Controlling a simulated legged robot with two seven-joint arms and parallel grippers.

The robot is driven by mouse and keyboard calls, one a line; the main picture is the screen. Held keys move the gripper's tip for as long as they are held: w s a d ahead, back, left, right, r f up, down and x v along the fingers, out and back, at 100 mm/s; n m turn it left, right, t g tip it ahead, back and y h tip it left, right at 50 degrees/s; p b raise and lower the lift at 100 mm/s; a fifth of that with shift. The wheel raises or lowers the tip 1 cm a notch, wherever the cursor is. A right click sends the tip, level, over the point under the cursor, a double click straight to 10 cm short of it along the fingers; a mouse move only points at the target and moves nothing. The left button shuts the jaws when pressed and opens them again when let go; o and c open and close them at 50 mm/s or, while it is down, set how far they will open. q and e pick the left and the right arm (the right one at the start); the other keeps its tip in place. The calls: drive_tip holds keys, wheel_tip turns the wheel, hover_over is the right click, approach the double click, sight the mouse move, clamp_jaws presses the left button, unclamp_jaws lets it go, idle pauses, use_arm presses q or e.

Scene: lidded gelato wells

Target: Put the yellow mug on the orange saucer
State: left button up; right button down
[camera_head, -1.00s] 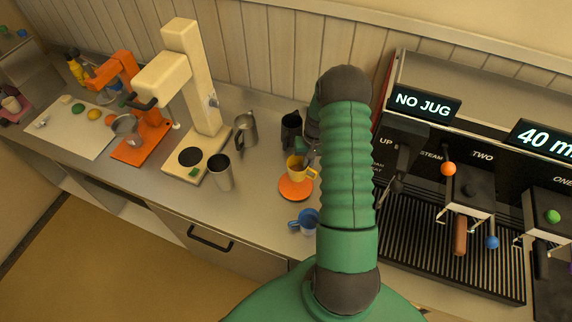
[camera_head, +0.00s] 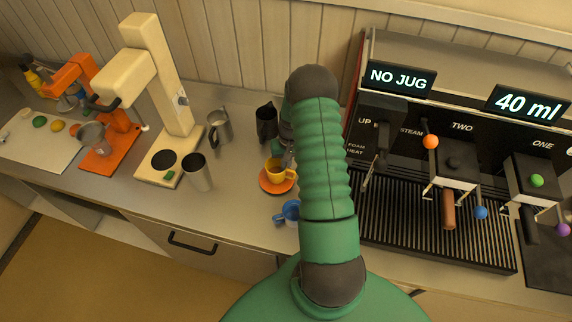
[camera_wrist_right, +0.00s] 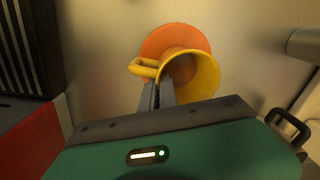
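The yellow mug (camera_head: 274,176) is over the orange saucer (camera_head: 264,186) and looks seated on it, close to upright; the exact contact underneath is hidden. In the right wrist view the mug (camera_wrist_right: 203,72) covers the lower part of the saucer (camera_wrist_right: 168,36). My right gripper (camera_wrist_right: 157,92) has its fingers close together at the mug's handle side and looks shut on the mug. In the head view my right gripper (camera_head: 288,158) is mostly hidden behind my green forearm. My left gripper is not in view.
A blue mug (camera_head: 290,211) stands just in front of the saucer, partly behind my arm. A dark jug (camera_head: 266,122), a steel jug (camera_head: 219,128) and a metal cup (camera_head: 199,174) stand to the left. The coffee machine (camera_head: 430,235) is on the right.

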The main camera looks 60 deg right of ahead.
drive_tip(key=shift+f+b, duration=0.3)
drive_tip(key=c, duration=1.6)
unclamp_jaws()
drive_tip(key=shift+o, duration=0.2)
drive_tip(key=shift+r, duration=0.15)
wheel_tip(320, 180, up, 7)
drive_tip(key=shift+s+d+r, duration=0.15)
drive_tip(key=shift+s+d, duration=0.05)
